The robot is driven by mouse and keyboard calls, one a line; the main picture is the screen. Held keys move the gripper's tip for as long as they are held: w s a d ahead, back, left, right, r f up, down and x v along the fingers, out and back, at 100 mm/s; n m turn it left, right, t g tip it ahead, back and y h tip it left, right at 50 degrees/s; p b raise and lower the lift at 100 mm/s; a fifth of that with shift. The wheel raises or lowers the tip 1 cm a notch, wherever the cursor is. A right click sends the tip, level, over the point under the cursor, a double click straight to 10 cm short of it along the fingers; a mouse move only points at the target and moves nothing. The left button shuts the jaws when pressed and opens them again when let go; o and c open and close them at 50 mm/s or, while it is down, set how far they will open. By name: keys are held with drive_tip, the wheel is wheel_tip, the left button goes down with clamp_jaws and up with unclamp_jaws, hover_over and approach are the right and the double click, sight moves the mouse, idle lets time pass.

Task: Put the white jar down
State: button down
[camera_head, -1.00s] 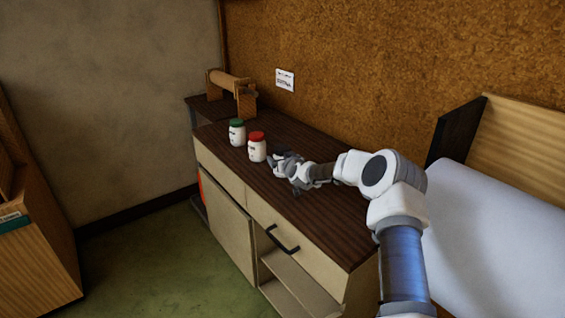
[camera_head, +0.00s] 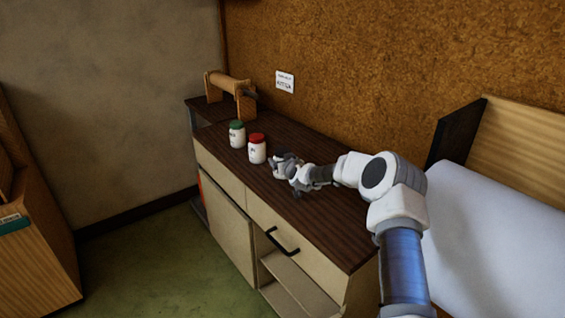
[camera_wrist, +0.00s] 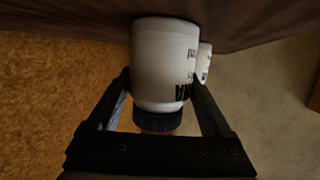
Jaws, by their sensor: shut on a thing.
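The white jar (camera_wrist: 163,60) with dark print and a dark lid (camera_wrist: 158,122) is between the two black fingers of my gripper (camera_wrist: 160,82) in the wrist view. The fingers are shut on its sides. That view is upside down, so the lid points down in the picture. The jar's base is at the dark wood top; I cannot tell whether it touches. In the head view my gripper (camera_head: 282,162) is low over the dark cabinet top (camera_head: 310,218), and I cannot clearly pick out the held jar there.
A red-lidded white jar (camera_head: 257,151) stands just left of my gripper. A green-lidded white jar (camera_head: 237,136) stands beyond it. A wooden roller stand (camera_head: 231,86) is at the far end. The cork wall (camera_head: 380,70) runs behind. The near part of the top is clear.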

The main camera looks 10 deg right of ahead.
drive_tip(key=shift+r, duration=0.55)
drive_tip(key=r, duration=0.2)
drive_tip(key=r+p, duration=0.1)
drive_tip(key=shift+s+d+r, duration=0.15)
drive_tip(key=shift+d+r, duration=0.25)
drive_tip(key=s+d+r, duration=0.6)
drive_tip(key=d, duration=0.3)
approach(285, 149)
drive_tip(key=s+r, duration=0.5)
drive_tip(key=s+a+m+h, duration=0.1)
drive_tip(key=s+a+h, duration=0.1)
drive_tip(key=s, duration=0.9)
wheel_tip(285, 149, up, 12)
drive_tip(key=p, duration=1.3)
drive_tip(key=s+f, duration=0.6)
drive_tip(key=f, duration=0.7)
drive_tip(key=shift+s, duration=0.15)
